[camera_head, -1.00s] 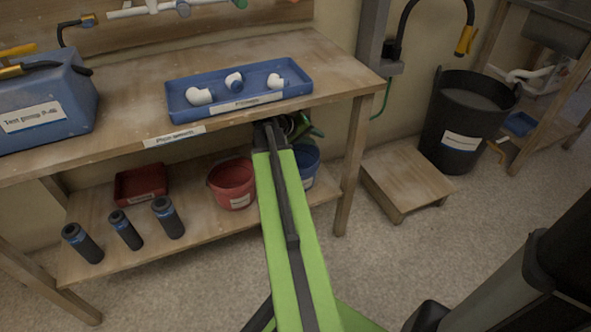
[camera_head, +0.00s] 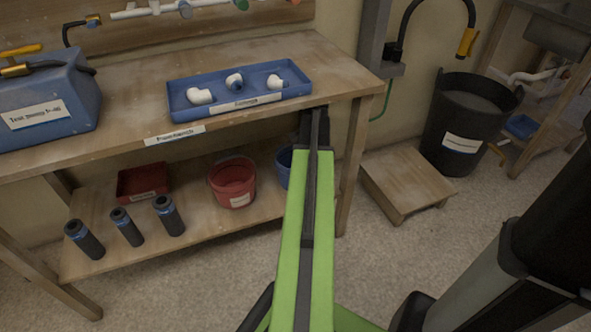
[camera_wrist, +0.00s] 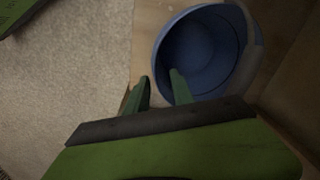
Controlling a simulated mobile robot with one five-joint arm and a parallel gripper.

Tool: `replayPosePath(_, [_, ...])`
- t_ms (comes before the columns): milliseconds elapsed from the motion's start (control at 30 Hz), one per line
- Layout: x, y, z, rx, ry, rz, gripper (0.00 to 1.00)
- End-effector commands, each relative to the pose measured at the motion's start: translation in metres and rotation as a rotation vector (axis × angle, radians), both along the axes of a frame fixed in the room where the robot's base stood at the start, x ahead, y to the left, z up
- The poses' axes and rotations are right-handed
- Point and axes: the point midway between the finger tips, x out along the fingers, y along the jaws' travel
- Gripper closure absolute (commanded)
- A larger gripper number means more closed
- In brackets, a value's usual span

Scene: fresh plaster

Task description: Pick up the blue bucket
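The blue bucket (camera_head: 284,167) sits on the lower shelf under the workbench, at its right end, mostly hidden behind my green arm in the head view. In the wrist view, the blue bucket (camera_wrist: 205,48) fills the upper middle, its open mouth facing the camera and a handle at its right. My gripper (camera_wrist: 159,76) is open, its two green fingers apart. The right finger overlaps the bucket's mouth and the left finger lies outside its near left edge. I cannot tell whether either touches. The head view does not show the fingers clearly.
A red bucket (camera_head: 232,184) stands left of the blue one on the shelf (camera_head: 205,222). A bench leg (camera_head: 352,170) stands close to my arm's right. A wooden step (camera_head: 405,183) and a black bin (camera_head: 464,125) are farther right. A blue tray (camera_head: 240,107) lies above on the bench.

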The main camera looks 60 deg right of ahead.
Motion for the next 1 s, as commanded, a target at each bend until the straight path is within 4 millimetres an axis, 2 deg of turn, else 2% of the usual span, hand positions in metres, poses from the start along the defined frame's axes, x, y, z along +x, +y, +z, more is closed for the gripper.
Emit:
replayPosePath(167, [-0.001,0.001,0.001,0.034,-0.031,-0.047,0.71])
replayPosePath(400, [0.0,0.0,-0.025,0.032,-0.029,-0.046,0.71])
replayPosePath(567, [0.0,0.0,-0.025,0.031,-0.029,-0.045,0.71])
replayPosePath(667, [0.001,-0.001,-0.036,0.031,-0.029,-0.045,0.71])
replayPosePath(900, [0.004,-0.004,-0.075,0.031,-0.028,-0.045,0.71])
replayPosePath(1000, [0.005,-0.004,-0.077,0.031,-0.028,-0.045,0.71])
